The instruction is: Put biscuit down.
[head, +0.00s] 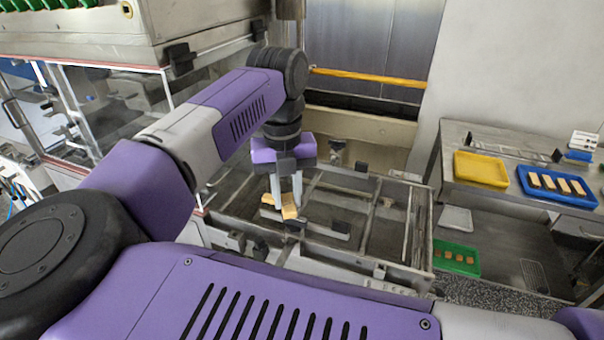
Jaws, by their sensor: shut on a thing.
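My gripper (287,196) points down over the mesh bed of the machine (372,230) in the middle of the head view. It is shut on a tan biscuit (290,212) between its two fingers. A second tan piece (267,199) shows just left of the fingers; I cannot tell whether it is part of the same biscuit. The biscuit is at or just above the mesh; whether it touches is too small to tell. My arm hides the near left side of the machine.
A steel table (508,200) at the right holds a yellow tray (481,170) and a blue tray (558,187) with several biscuits. A green tray (456,258) with small brown pieces is lower down. Metal rails frame the mesh. A clear-panelled housing (110,110) stands at the left.

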